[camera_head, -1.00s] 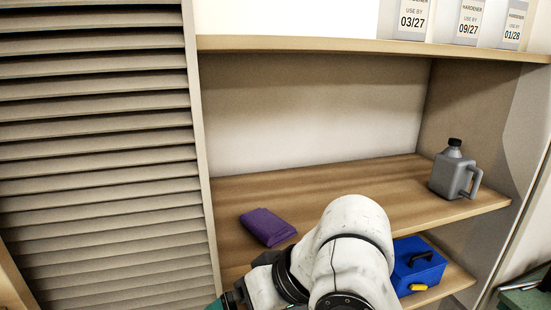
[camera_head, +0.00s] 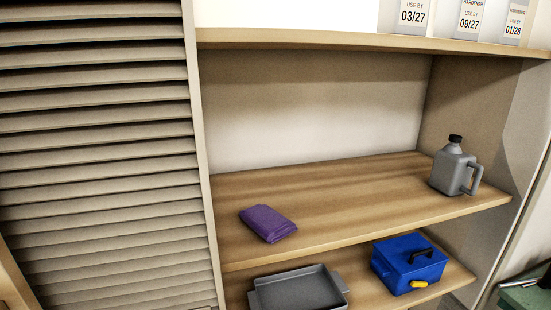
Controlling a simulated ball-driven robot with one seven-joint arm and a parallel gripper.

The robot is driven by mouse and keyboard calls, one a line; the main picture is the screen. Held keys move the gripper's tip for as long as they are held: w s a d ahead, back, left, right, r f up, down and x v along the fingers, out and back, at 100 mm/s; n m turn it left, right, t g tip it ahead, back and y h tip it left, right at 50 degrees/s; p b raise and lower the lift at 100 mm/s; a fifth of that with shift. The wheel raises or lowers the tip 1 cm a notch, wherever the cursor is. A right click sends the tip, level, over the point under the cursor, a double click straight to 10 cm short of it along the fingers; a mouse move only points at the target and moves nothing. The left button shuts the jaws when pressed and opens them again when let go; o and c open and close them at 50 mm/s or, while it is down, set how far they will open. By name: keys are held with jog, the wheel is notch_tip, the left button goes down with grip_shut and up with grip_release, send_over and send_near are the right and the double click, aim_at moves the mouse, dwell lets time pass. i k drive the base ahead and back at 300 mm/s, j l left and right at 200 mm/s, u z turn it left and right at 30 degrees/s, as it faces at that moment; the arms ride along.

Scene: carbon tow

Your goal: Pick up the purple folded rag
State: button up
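The purple folded rag (camera_head: 268,223) lies flat on the left part of the middle wooden shelf (camera_head: 350,210), close to the shelf's front edge. Nothing covers it. My gripper and arm are out of the head camera's view, so I cannot see where the gripper is or whether it is open.
A grey jug (camera_head: 453,168) with a black cap stands at the shelf's right end. Below are a grey tray (camera_head: 338,300) and a blue box (camera_head: 408,265). Labelled containers (camera_head: 470,18) stand on the upper shelf (camera_head: 330,42). Left is a slatted shutter (camera_head: 100,160). The middle shelf's centre is clear.

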aim_at(271, 226)
jog(key=i+l+u, duration=0.15)
jog(key=l+u, duration=0.3)
jog(key=l, duration=0.25)
jog(key=l+u, duration=0.45)
jog(key=l, duration=0.2)
jog(key=i+l, duration=0.05)
